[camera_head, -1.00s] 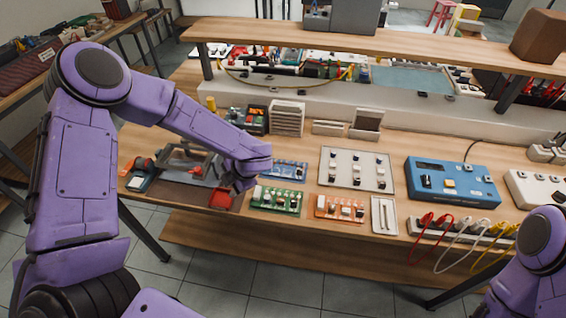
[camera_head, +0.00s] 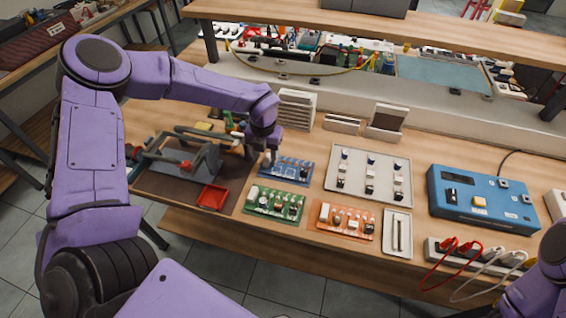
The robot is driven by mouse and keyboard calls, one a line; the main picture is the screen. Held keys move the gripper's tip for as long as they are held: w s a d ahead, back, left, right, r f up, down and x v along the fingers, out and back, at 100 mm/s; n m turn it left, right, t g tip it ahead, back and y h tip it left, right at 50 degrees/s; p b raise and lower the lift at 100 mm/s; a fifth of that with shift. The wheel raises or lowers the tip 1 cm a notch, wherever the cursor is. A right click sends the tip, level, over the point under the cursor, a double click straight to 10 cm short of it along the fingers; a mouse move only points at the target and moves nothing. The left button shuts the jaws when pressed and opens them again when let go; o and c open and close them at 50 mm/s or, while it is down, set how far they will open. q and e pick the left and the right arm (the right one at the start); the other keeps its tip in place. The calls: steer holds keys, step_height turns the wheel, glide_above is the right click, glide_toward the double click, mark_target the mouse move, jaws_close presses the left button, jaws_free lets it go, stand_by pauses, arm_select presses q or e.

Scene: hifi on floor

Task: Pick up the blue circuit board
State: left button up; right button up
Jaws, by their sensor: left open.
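The blue circuit board (camera_head: 291,170) lies flat on the wooden workbench, with small components on top. It sits behind the green circuit board (camera_head: 272,203) and to the left of a grey panel. My left gripper (camera_head: 268,158) is open and points down, just above the left end of the blue board. The fingertips are small and partly hidden, so I cannot tell whether they touch the board. Of my right arm only a purple part shows at the bottom right corner; its gripper is out of view.
An orange circuit board (camera_head: 343,219), a white tray (camera_head: 397,235) and the grey panel (camera_head: 368,177) with switches lie nearby. A vise (camera_head: 181,160) and a red tray (camera_head: 212,196) are on the left. A blue box (camera_head: 480,200) stands right. A shelf (camera_head: 430,38) spans the back.

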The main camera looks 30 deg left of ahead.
arm_select(q)
steer(key=shift+w+f, duration=0.25)
steer(key=shift+f, duration=0.8)
steer(key=shift+s+r, duration=0.2)
steer(key=shift+s, duration=0.1)
jaws_close()
steer(key=shift+w, duration=0.1)
